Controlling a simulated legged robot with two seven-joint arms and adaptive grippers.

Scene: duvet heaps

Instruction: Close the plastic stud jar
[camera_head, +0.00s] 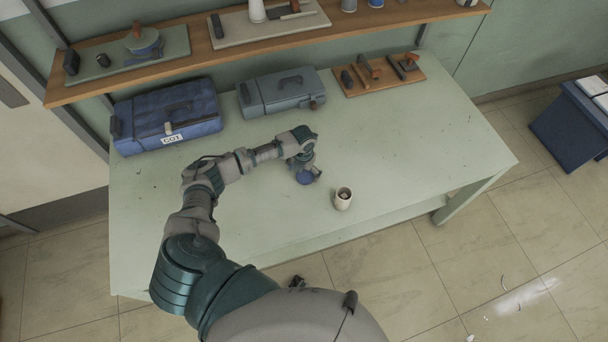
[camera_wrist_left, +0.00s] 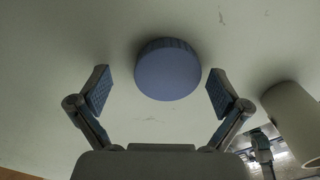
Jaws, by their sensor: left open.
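A small white jar (camera_head: 343,199) stands upright on the green table, with its top open and something dark inside. Its pale side shows in the left wrist view (camera_wrist_left: 293,122) at the right edge. A blue round lid (camera_head: 305,177) lies on the table to the left of the jar. In the left wrist view the lid (camera_wrist_left: 168,70) is ahead of and between the fingertips, not gripped. My left gripper (camera_head: 308,172) is open above the lid; in the wrist view its two fingers (camera_wrist_left: 160,92) are spread wide. My right gripper cannot be made out.
The green table (camera_head: 420,150) is clear to the right of the jar. A blue case (camera_head: 168,115) and a grey-blue toolbox (camera_head: 281,92) stand along its back. A wooden board with tools (camera_head: 379,75) lies at the back right. A wooden shelf (camera_head: 230,44) hangs above the back edge.

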